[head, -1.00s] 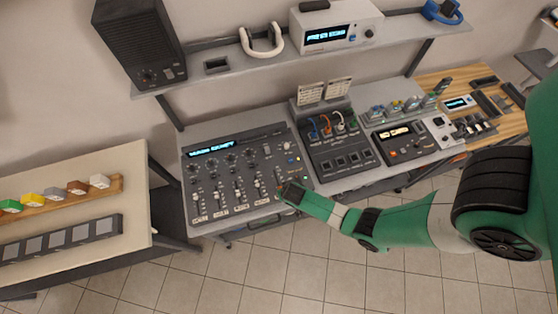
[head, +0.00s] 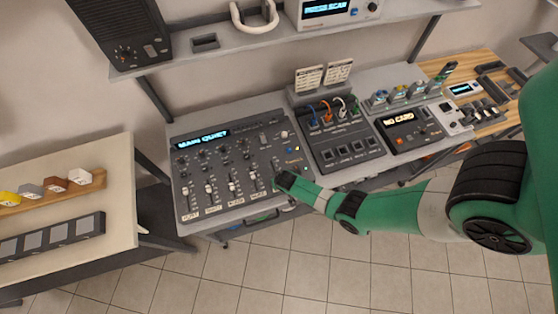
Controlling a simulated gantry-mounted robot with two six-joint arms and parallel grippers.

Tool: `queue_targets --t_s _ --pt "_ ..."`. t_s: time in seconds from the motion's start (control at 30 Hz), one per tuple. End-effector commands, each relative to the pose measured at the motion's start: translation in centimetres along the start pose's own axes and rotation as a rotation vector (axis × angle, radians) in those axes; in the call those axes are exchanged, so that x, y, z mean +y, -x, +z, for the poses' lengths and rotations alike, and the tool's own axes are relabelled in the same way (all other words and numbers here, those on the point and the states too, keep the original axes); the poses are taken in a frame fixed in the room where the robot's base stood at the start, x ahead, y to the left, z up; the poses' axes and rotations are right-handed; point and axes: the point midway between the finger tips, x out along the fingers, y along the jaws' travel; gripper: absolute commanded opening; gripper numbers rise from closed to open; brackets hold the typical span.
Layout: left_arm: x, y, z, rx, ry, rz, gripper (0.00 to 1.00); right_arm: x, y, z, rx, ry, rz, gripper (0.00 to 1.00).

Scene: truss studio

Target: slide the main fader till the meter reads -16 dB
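The mixing console (head: 200,164) lies on the grey bench, with a lit display (head: 203,139) at its top left that reads "MAIN QUIET". Several labelled channel faders (head: 232,187) stand in a row along its lower half. The main fader is probably the rightmost one, under my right gripper, and I cannot see it clearly. My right gripper (head: 277,182) is at the console's lower right, over the rightmost fader slot. Its fingers are too small and covered to tell whether they are open or shut. My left gripper is not in view.
A patch panel (head: 341,150) with cables and a card reader (head: 404,138) showing "NO CARD" stand right of the console. A shelf (head: 220,58) above carries a speaker (head: 122,32) and white headphones (head: 254,20). A side table (head: 108,157) with coloured blocks is at the left.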

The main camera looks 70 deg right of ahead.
Motion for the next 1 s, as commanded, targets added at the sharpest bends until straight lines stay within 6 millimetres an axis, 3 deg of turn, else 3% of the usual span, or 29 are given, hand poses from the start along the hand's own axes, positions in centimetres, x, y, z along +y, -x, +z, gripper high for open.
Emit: queue_targets --t_s 0.17,0.47,1.0 --pt "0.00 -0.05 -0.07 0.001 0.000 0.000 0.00 -0.01 0.07 -0.04 0.000 0.000 0.000 0.53" --pt "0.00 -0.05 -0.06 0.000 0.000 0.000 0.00 -0.01 0.08 -0.02 0.000 0.000 0.000 0.00" --pt "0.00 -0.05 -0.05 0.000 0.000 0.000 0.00 -0.01 0.08 -0.01 0.000 0.000 0.000 0.00"
